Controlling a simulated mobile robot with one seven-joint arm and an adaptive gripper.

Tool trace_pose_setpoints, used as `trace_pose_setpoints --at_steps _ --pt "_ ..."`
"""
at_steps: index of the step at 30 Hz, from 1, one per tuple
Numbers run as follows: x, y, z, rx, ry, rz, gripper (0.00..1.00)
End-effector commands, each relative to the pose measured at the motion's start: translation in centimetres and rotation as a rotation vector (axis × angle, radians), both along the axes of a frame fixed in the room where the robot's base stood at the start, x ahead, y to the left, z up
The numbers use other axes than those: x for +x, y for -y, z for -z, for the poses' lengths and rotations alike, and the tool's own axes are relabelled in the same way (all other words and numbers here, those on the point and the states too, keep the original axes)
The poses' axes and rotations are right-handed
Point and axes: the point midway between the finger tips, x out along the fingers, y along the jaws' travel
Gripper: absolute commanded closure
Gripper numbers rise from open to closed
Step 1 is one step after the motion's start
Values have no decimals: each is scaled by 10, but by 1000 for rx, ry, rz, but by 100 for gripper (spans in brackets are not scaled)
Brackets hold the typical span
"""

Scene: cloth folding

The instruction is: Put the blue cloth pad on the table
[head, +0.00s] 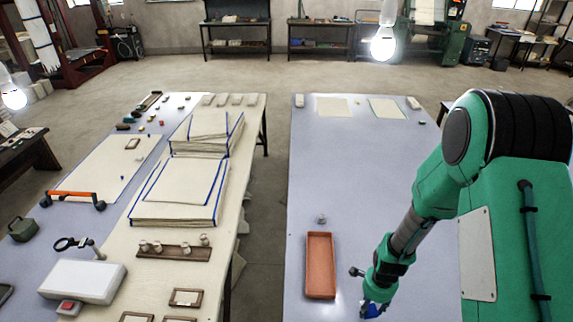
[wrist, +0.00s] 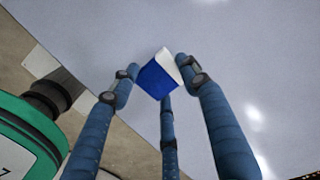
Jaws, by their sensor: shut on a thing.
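The blue cloth pad (wrist: 158,77) is a small block with a blue face and a white face, in the upper middle of the wrist view. My gripper (wrist: 158,73) is shut on it, with its blue jointed fingers around it. In the head view my gripper (head: 371,304) is low in the picture over the right table, and a little blue of the pad (head: 373,311) shows at its tip. The right table (head: 335,170) has a pale grey-blue top. I cannot tell whether the pad touches the tabletop.
An orange tray (head: 320,265) lies on the right table, left of my gripper, with a small grey knob (head: 321,219) behind it. Pale sheets (head: 387,109) lie at the far end. The table's middle is clear. Blue-edged cloth stacks (head: 180,207) sit on the left table.

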Motion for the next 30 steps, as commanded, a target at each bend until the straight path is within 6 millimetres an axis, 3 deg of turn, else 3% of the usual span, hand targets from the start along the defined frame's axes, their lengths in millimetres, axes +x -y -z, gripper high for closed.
trace_pose_setpoints --at_steps 4,15,30 --pt "28 -34 -1 0 1 -71 72" --pt "80 -123 -1 0 1 -232 72" --pt "118 -269 -1 0 0 -445 72"
